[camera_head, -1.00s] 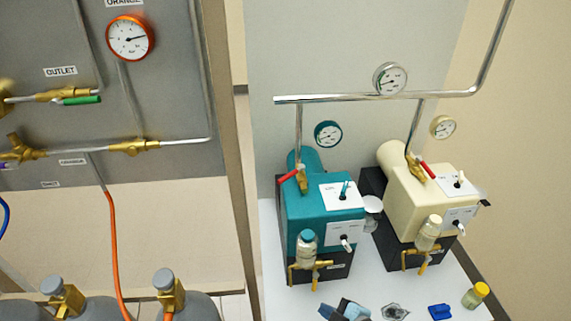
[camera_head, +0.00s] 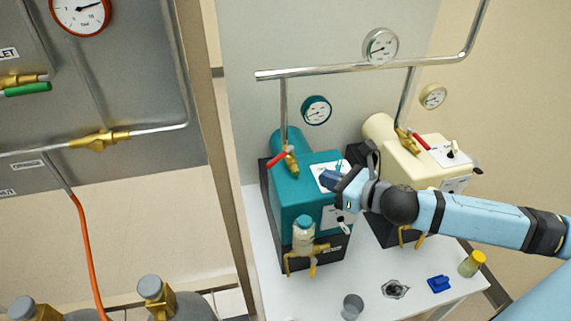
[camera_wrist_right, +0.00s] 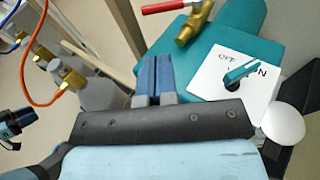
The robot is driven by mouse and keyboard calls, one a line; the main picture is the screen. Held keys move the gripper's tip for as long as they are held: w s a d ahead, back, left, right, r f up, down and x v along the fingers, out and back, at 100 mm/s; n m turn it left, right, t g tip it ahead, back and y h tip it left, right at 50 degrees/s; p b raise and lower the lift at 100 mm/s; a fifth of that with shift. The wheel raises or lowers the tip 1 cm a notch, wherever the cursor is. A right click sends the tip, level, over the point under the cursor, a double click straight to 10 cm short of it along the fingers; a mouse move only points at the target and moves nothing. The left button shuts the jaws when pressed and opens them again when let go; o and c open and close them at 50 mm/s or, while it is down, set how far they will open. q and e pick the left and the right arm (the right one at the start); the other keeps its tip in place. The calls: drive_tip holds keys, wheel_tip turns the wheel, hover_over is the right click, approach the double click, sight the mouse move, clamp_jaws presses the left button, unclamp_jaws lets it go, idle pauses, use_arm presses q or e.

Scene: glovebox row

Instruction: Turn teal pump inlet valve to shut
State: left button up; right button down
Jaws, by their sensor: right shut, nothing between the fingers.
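The teal pump (camera_head: 295,190) stands on the white bench. Its brass inlet valve (camera_head: 291,162) sits on top at the foot of a vertical pipe. The valve's red handle (camera_head: 279,158) points left and slightly down, slanting across the pipe. In the right wrist view the red handle (camera_wrist_right: 168,7) points left from the brass body (camera_wrist_right: 193,26), beyond my fingers. My right gripper (camera_head: 328,180) is over the pump's top by the white switch plate, right of and below the valve. Its blue fingers (camera_wrist_right: 153,72) are together and empty, apart from the handle.
A white plate with a teal ON/OFF knob (camera_wrist_right: 241,72) is close to the right of my fingers. The cream pump (camera_head: 420,165), with its own red-handled valve, stands behind my right arm. A glass cup (camera_head: 352,306) and a blue item (camera_head: 439,284) lie on the bench front.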

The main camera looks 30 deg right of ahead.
sight(277, 162)
drive_tip(key=p+x, duration=0.1)
drive_tip(key=x, duration=1.2)
drive_tip(key=shift+s, duration=0.1)
use_arm(q)
drive_tip(key=shift+s+a+r, duration=0.1)
drive_tip(key=shift+a+r, duration=0.05)
drive_tip(key=shift+r, duration=0.1)
drive_tip(key=shift+r, duration=0.1)
use_arm(e)
drive_tip(key=shift+a, duration=0.15)
